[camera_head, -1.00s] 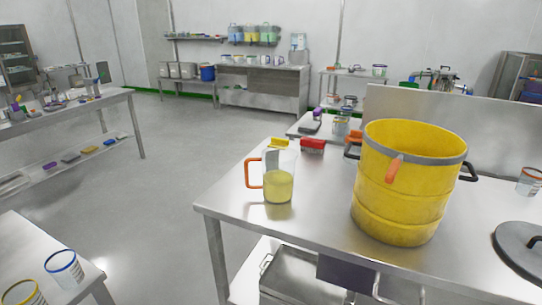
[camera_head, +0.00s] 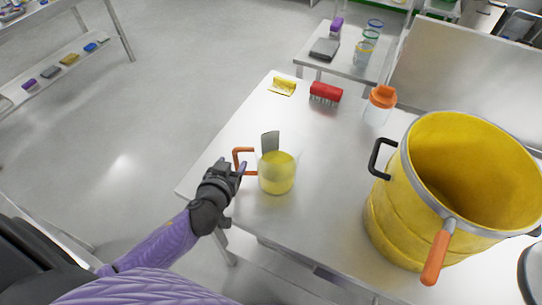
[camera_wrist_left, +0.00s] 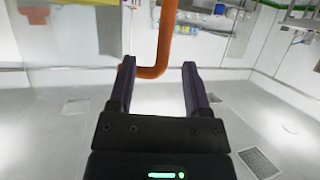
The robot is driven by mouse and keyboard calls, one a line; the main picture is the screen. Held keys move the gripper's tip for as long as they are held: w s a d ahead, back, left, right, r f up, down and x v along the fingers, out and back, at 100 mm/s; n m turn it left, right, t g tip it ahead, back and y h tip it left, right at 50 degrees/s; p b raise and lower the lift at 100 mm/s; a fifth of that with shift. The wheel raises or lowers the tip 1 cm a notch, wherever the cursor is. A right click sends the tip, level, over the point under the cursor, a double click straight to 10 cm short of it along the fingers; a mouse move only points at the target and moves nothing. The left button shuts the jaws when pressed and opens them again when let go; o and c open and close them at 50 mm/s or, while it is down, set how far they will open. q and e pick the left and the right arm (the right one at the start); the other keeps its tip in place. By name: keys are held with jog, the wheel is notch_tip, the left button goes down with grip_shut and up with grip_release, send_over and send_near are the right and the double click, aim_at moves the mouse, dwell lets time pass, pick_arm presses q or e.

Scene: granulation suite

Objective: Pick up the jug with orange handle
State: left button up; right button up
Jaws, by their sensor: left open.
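The jug (camera_head: 277,174) is clear, holds yellow content and has an orange handle (camera_head: 237,160) on its left side. It stands upright on the steel table, near the left edge. My left gripper (camera_head: 241,168) is at the handle, with its fingertips close to it. In the left wrist view, the orange handle (camera_wrist_left: 160,62) shows between and just beyond the two dark fingers of my left gripper (camera_wrist_left: 158,72), which are apart. I cannot tell if a finger touches the handle. My right gripper is not in view.
A large yellow pot (camera_head: 400,205) with black side handles stands right of the jug. A red brush (camera_head: 326,93), a yellow item (camera_head: 284,85) and an orange-capped bottle (camera_head: 380,104) stand behind it. The steel table (camera_head: 320,220) is bare between jug and pot.

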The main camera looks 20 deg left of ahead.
aim_at(234, 157)
pick_arm(q)
jog(key=b+x, duration=0.1)
jog(key=x, duration=0.5)
jog(key=shift+a, duration=0.2)
grip_shut()
jog(key=shift+r, duration=0.1)
dwell(0.9)
